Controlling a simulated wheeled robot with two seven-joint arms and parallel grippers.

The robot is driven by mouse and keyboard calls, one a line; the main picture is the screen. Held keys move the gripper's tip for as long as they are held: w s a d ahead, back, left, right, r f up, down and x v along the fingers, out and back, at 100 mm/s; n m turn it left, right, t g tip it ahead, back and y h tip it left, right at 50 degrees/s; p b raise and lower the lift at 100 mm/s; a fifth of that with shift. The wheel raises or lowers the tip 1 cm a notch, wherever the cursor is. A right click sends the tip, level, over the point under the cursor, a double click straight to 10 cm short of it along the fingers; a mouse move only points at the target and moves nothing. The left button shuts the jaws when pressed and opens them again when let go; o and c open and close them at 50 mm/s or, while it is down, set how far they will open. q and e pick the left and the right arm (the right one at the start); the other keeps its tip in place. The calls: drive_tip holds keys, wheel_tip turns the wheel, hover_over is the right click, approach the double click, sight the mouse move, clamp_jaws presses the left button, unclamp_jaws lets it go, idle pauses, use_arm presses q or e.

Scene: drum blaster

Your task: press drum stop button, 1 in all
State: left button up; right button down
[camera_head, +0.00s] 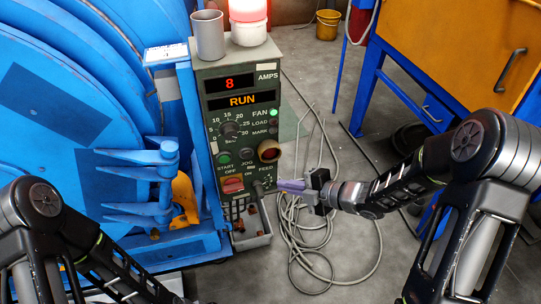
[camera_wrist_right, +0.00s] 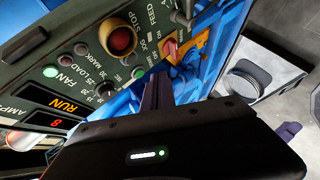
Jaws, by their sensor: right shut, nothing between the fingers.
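The control panel (camera_head: 215,125) stands upright left of centre in the head view. Its round red stop button (camera_head: 268,151) sits low on the panel's right side. In the right wrist view the red stop button (camera_wrist_right: 122,40) shows beside the word STOP. My right gripper (camera_head: 280,184) is shut and empty, below and slightly right of the button, near the panel's lower right edge. In the wrist view its purple fingers (camera_wrist_right: 157,92) are apart from the button. My left arm enters at the lower left, but its gripper is out of view.
The display (camera_head: 239,100) reads RUN, with 8 amps above it. A red beacon (camera_head: 248,12) and a grey cup (camera_head: 208,35) stand on the panel. A blue drum (camera_head: 60,100) fills the left. Coiled cable (camera_head: 310,240) lies on the floor. An orange cabinet (camera_head: 455,45) stands at right.

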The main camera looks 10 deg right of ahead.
drive_tip(key=p, duration=0.1)
approach(266, 158)
drive_tip(key=a+f, duration=0.3)
drive_tip(key=a, duration=0.1)
drive_tip(key=shift+w+d+r, duration=0.1)
drive_tip(key=shift+w, duration=0.45)
drive_tip(key=shift+w+r, duration=0.15)
drive_tip(key=shift+w, duration=0.45)
idle(1.1)
drive_tip(key=shift+w, duration=0.95)
idle(0.6)
drive_tip(key=shift+s, duration=0.15)
drive_tip(key=shift+s+b, duration=0.35)
drive_tip(key=shift+s, duration=0.45)
drive_tip(key=shift+s, duration=0.1)
